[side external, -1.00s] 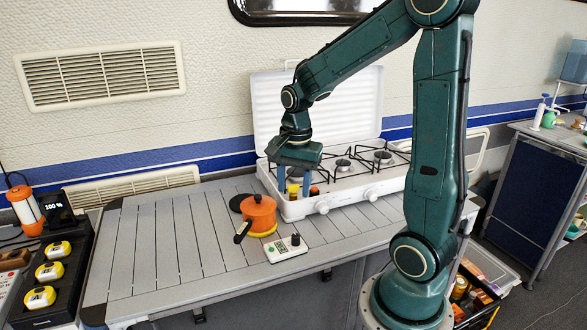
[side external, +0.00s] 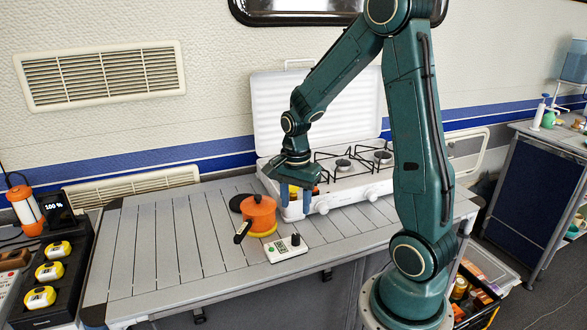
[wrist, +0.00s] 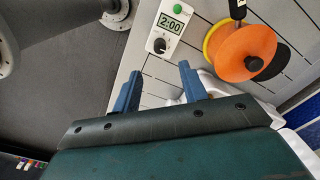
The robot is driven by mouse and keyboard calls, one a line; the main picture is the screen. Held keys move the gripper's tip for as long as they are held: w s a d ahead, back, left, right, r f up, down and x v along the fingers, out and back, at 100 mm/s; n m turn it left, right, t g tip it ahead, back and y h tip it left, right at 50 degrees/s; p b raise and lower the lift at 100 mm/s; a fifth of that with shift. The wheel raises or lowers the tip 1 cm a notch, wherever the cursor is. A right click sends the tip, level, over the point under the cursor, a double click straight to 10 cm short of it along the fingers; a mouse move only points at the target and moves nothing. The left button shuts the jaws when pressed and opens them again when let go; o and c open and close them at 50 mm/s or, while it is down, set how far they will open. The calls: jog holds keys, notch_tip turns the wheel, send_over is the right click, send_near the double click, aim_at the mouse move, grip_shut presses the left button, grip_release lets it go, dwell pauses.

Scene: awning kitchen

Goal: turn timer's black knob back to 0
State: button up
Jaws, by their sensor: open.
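The timer (side external: 287,248) is a small white box lying on the slatted table, right of the orange pot. Its black knob (side external: 295,239) stands up near its right end. In the wrist view the timer (wrist: 156,40) shows a display (wrist: 169,24) reading 2:00, a green button (wrist: 178,9) and the dark knob (wrist: 160,45).
An orange pot (side external: 259,213) with a dark handle sits on a yellow trivet (wrist: 208,41) just left of the timer. The white camping stove (side external: 350,200) with its raised lid stands behind. The left half of the slatted table (side external: 160,245) is clear.

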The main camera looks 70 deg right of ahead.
aim_at(296, 235)
notch_tip(296, 235, down, 10)
jog(key=shift+r, duration=0.1)
dwell(0.4)
grip_shut()
dwell(0.3)
